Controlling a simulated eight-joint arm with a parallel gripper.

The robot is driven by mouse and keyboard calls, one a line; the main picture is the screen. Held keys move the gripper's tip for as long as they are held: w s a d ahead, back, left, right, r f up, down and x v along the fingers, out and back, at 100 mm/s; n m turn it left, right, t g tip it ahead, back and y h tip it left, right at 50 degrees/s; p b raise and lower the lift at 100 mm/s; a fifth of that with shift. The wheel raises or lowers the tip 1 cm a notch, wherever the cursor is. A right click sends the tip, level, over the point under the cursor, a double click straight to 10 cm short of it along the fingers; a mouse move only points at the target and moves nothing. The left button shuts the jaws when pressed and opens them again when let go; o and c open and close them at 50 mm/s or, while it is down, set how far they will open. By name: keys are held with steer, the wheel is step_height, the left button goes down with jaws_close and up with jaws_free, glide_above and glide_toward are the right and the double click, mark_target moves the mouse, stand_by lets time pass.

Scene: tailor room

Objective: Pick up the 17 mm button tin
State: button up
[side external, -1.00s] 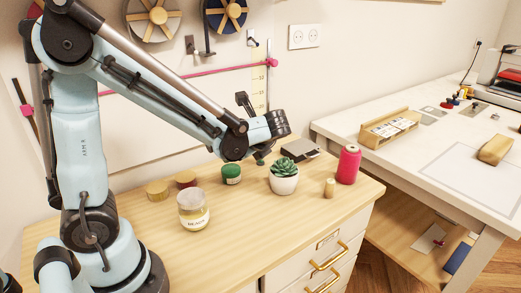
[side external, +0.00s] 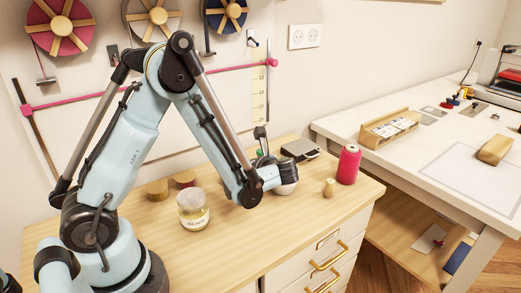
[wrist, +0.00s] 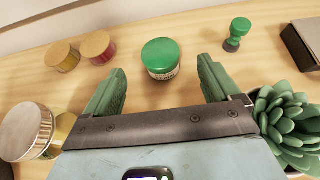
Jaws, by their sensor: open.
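In the wrist view, my gripper (wrist: 161,80) is open and empty. The green-lidded tin stands upright beyond and between its green fingertips, with no contact visible.
A labelled glass jar (side external: 193,209) stands left of my gripper, close to its left finger. A potted succulent (wrist: 285,120) is close on the right.

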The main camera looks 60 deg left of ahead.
steer(key=shift+x, duration=3.8)
steer(key=c, duration=1.2)
steer(key=shift+o, duration=0.2)
steer(key=shift+r, duration=0.1)
